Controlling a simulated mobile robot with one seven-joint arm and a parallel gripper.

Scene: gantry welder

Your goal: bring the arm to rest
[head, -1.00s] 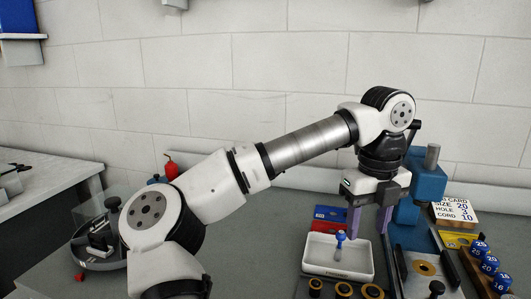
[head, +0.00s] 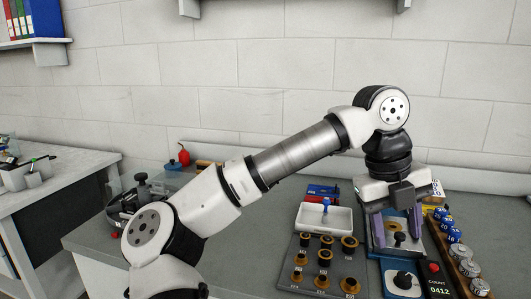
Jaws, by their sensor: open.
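My arm reaches from the lower left up to the right, bends at the wrist and points down over the right part of the grey bench (head: 245,262). My gripper (head: 397,240) hangs at the end with its two purple fingers spread apart and nothing between them. It is above a blue-framed fixture with a metal plate and a black knob (head: 400,239). Whether the fingertips touch the fixture cannot be told. The gripper body hides what is behind it.
A white tray (head: 341,229) holding a blue-topped tool (head: 326,205) is left of my gripper. A dark board (head: 308,291) carries several ringed pieces. A wooden rack with blue spools (head: 455,235) and silver cans is at right. A red bottle (head: 183,157) stands farther left.

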